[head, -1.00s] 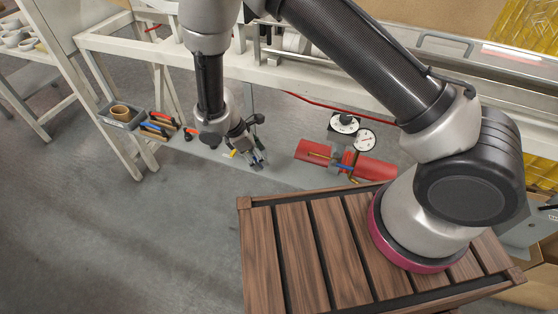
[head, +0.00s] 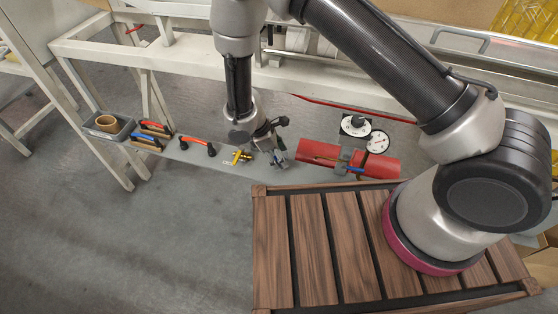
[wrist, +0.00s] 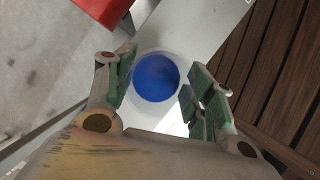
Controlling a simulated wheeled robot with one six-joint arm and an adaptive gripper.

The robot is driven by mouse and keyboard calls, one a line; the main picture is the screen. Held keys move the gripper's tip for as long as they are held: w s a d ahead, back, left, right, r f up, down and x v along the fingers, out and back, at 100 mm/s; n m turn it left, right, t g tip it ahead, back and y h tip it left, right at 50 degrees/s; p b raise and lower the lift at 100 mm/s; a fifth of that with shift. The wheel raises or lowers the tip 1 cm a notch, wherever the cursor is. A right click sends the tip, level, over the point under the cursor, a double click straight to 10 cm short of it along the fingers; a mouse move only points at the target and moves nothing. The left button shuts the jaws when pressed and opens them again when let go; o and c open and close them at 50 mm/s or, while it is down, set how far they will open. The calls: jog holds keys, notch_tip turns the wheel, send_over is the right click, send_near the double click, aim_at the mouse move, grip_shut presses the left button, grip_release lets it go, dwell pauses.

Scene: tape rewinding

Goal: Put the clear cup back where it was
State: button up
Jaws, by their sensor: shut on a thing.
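My gripper (head: 278,152) is over the grey shelf (head: 215,161), left of the red cylinder. In the wrist view my gripper (wrist: 158,85) has its green-padded fingers on both sides of a round cup (wrist: 155,77), seen from above. The cup has a pale, see-through rim and a blue round inside, and it sits between the fingers. In the head view the cup is too small and hidden by the fingers to make out. I cannot tell whether its base touches the shelf.
A red cylinder (head: 318,151) with dial gauges (head: 377,142) lies right of my gripper. A yellow tool (head: 242,156), a red-handled tool (head: 197,145) and a grey bin (head: 108,126) with a tan roll are to the left. A wooden slatted deck (head: 315,245) is in front.

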jog(key=shift+f, duration=1.45)
jog(key=shift+f, duration=0.1)
jog(key=o, duration=1.1)
jog(key=v, duration=1.2)
